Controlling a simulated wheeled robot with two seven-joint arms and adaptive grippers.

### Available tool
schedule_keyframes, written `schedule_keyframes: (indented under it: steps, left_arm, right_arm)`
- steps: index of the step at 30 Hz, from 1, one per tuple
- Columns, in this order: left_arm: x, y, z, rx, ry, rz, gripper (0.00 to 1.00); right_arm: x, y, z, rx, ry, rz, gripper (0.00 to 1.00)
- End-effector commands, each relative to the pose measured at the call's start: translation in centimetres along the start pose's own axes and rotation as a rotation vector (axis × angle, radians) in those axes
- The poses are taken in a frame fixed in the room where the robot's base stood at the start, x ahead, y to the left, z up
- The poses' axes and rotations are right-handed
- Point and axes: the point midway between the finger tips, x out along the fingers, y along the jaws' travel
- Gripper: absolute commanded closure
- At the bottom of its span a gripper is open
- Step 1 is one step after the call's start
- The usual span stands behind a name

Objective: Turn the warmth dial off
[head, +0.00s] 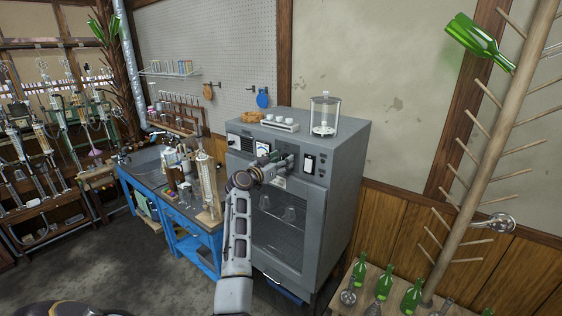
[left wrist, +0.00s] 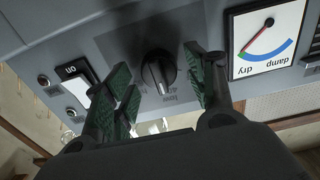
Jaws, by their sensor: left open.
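The warmth dial is a black round knob (left wrist: 158,72) with a raised grip bar on the grey front panel of the drying cabinet (head: 335,175). In the left wrist view it sits between the fingers of my left gripper (left wrist: 160,66), with a visible gap on both sides. The gripper is open, with green-padded fingers pointing at the panel. Partly readable upside-down print lies by the dial. In the head view my left gripper (head: 284,161) is at the upper front of the cabinet and hides the dial. My right gripper is not in view.
On the panel, a switch (left wrist: 76,84) is left of the dial and a damp/dry gauge (left wrist: 265,40) is right. A glass jar (head: 325,115) and a white tray (head: 279,125) stand on the cabinet. A blue bench (head: 190,232) is at left, a bottle rack (head: 490,150) at right.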

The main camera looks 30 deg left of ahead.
Motion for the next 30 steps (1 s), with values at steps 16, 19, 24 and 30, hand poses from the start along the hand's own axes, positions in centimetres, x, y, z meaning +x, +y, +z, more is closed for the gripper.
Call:
schedule_keyframes:
  steps: [16,19,24,30]
  left_arm:
    - [-0.03,-0.01,0.02,0.0,0.0,0.0,0.89]
    - [-0.03,-0.01,0.03,-0.001,0.0,0.0,0.89]
    - [-0.03,-0.01,0.06,-0.011,0.0,0.0,0.89]
    - [-0.04,-0.03,0.11,-0.049,0.0,0.0,0.89]
  right_arm:
    - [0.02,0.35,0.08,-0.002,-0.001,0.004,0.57]
    - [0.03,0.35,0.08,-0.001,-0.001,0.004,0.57]
    - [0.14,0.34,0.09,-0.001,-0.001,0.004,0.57]
    - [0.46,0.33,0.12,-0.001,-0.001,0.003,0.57]
